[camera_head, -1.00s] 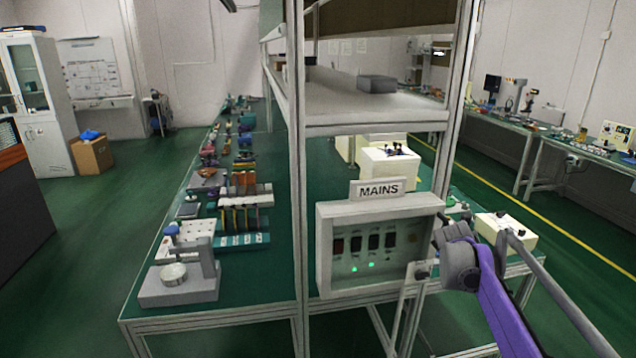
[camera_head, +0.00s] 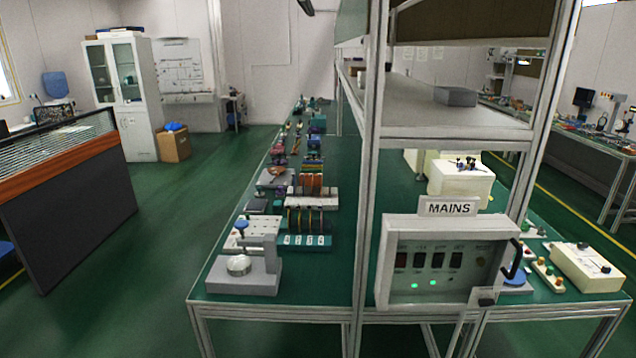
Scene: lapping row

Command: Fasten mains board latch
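The mains board (camera_head: 440,292) is a pale grey box under a sign (camera_head: 449,208) reading MAINS, fixed at the front upright of the workbench frame. Its clear front shows dark switches (camera_head: 437,260) and two lit green lamps (camera_head: 424,284). A black handle (camera_head: 513,259) stands at its right edge. A small grey piece with a dark knob (camera_head: 486,299), which looks like the latch, is at its lower right corner. I cannot tell whether it is fastened. Neither of my grippers shows in the head view.
The green bench (camera_head: 325,292) runs away behind the board. A grey stand (camera_head: 238,279) sits at its near left corner, and a cream box (camera_head: 588,270) right of the board. Open green floor (camera_head: 180,225) lies left, up to a dark counter (camera_head: 75,215).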

